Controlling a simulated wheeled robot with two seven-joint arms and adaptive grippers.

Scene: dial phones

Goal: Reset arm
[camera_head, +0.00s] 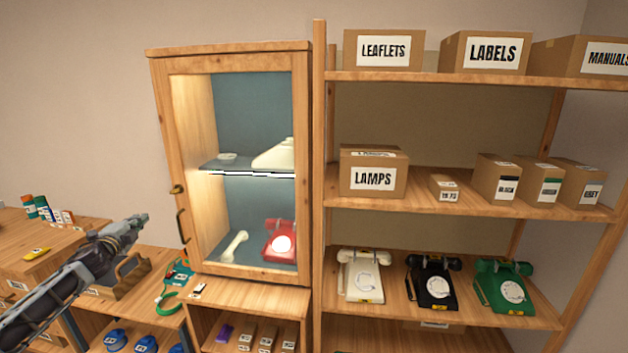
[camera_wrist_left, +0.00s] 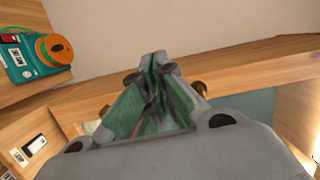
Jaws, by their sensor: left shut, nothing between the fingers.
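My left gripper (camera_head: 138,222) comes in from the left in the head view, in front of the wooden bench and left of the glass-fronted cabinet (camera_head: 230,51). Its fingers are shut with nothing between them, and they also show in the left wrist view (camera_wrist_left: 155,62). The cabinet door appears closed, with a dark handle (camera_head: 182,226) on its left side. Inside are a red dial phone (camera_head: 281,241) and a pale handset (camera_head: 234,246) on the bottom, and a cream phone body (camera_head: 274,155) on the glass shelf. My right gripper is not in view.
Open shelves on the right hold cream (camera_head: 362,277), black (camera_head: 433,284) and green (camera_head: 503,287) dial phones, plus several cardboard boxes such as the lamps box (camera_head: 373,173). A wooden tote (camera_head: 127,279) and a teal device (camera_head: 180,271) sit on the bench near my left arm.

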